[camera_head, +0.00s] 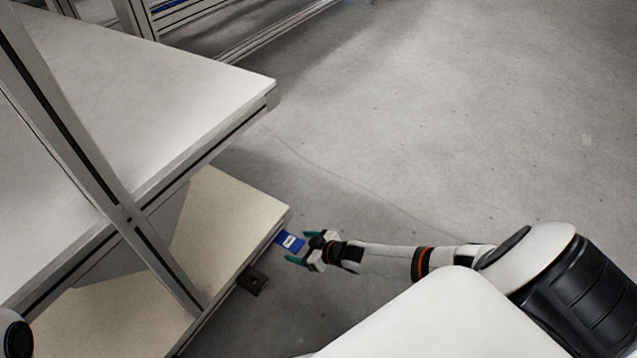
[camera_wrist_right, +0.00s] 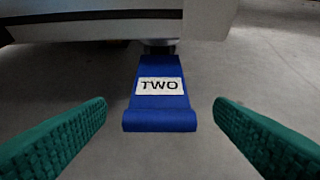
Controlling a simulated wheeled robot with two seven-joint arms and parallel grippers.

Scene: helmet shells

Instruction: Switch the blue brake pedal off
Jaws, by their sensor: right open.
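The blue brake pedal (camera_head: 289,242) sticks out from the edge of the lower shelf in the head view. In the right wrist view the blue pedal (camera_wrist_right: 160,112) has a white label reading "TWO" and sits centrally between the green fingers. My right gripper (camera_head: 299,248) is open, with its fingertips beside the pedal. In the wrist view the fingers of the right gripper (camera_wrist_right: 160,135) stand apart to the left and right of the pedal, and neither touches it. My left gripper is not in view.
The lower shelf (camera_head: 225,215) and the white tabletop (camera_head: 150,100) above it are on the left, with a metal frame post (camera_head: 95,160). A dark caster or bracket (camera_head: 252,281) hangs from the lower shelf edge. The grey floor (camera_head: 450,120) to the right is clear.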

